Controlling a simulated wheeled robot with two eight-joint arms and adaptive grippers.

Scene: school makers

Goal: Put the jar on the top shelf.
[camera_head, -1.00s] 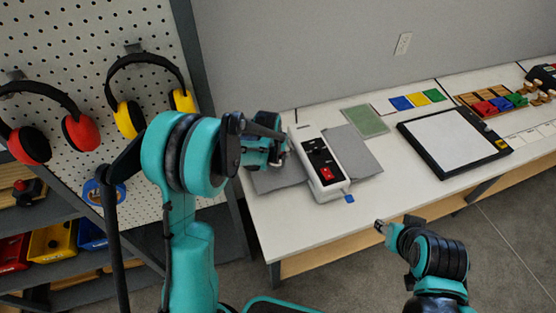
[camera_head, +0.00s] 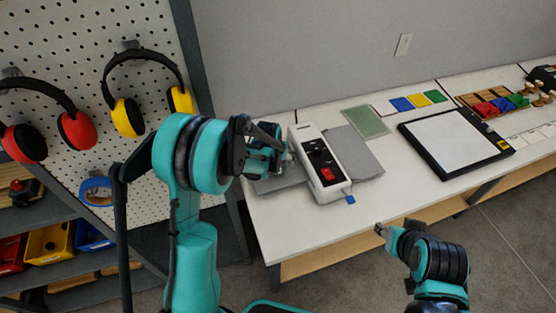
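No jar can be made out in the head view. A shelf unit with a pegboard (camera_head: 60,25) back stands at the left; the grey shelf (camera_head: 62,212) with bins shows at its lower left. My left gripper (camera_head: 285,158) is over the left end of the white table, close beside a white device with a red switch. Its fingers are seen side-on and partly hidden by my own arm, so I cannot tell their opening or any held thing. My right gripper (camera_head: 380,229) is low in front of the table edge, small and turned away, with nothing visible at its tip.
The white device (camera_head: 318,165) lies on a grey cloth on the table (camera_head: 290,230). A black-framed panel (camera_head: 455,142), a green mat (camera_head: 365,122) and coloured tiles (camera_head: 418,101) lie farther right. Ear defenders (camera_head: 75,130) hang on the pegboard. The table's front strip is clear.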

